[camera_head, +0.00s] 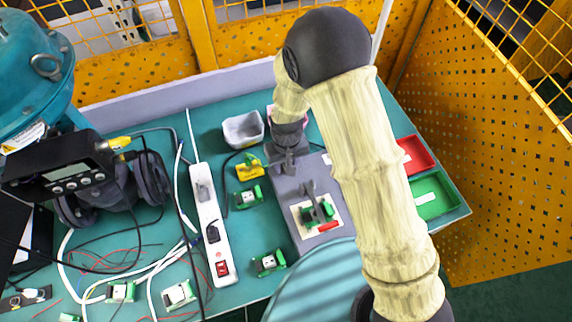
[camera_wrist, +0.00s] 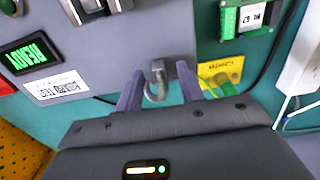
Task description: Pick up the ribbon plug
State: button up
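No part is clearly recognisable as the ribbon plug, so I cannot tell which it is. In the wrist view my gripper (camera_wrist: 160,88) has its two fingers apart. A small grey curved piece (camera_wrist: 156,78) shows between them, with gaps on both sides; it stands by the edge of a grey panel (camera_wrist: 140,45). A yellow piece with green plugs (camera_wrist: 222,80) lies just right of the fingers. In the head view my gripper (camera_head: 289,160) is over the far left corner of the grey panel (camera_head: 283,200), beside the yellow piece (camera_head: 250,168). My arm hides part of the panel.
A white power strip (camera_head: 208,225) and several cables lie left of the panel. Green connector boards (camera_head: 268,263) are scattered on the teal table. A white bin (camera_head: 243,130) stands behind; red (camera_head: 416,154) and green (camera_head: 433,196) trays stand at the right.

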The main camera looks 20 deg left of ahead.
grip_shut()
jog(key=shift+r, duration=0.1)
jog(key=shift+w+a+r, duration=0.1)
jog(key=shift+r, duration=0.15)
notch_tip(320, 180, up, 9)
jog(key=b, duration=0.1)
jog(key=shift+r, duration=0.15)
